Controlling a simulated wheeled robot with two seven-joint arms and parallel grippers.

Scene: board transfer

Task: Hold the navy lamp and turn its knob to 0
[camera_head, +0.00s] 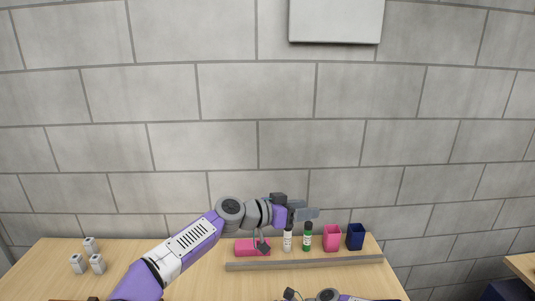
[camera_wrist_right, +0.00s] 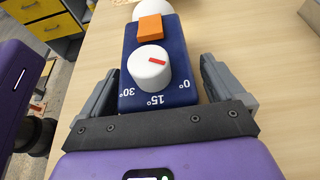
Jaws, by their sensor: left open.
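The navy lamp (camera_wrist_right: 158,98) shows in the right wrist view, with a white knob (camera_wrist_right: 151,72), an orange block (camera_wrist_right: 150,28) and a white rounded part (camera_wrist_right: 153,9) at its far end. The knob's red mark points right and slightly down, on the side of the 0° label. The 15° and 30° labels lie below and lower left. My right gripper (camera_wrist_right: 159,66) is open with a finger on each side of the lamp; a gap shows at the right finger. I cannot make out the lamp in the head view. My left gripper (camera_head: 303,213) is open and empty above the table's back.
Small white pieces (camera_head: 97,264) stand left.

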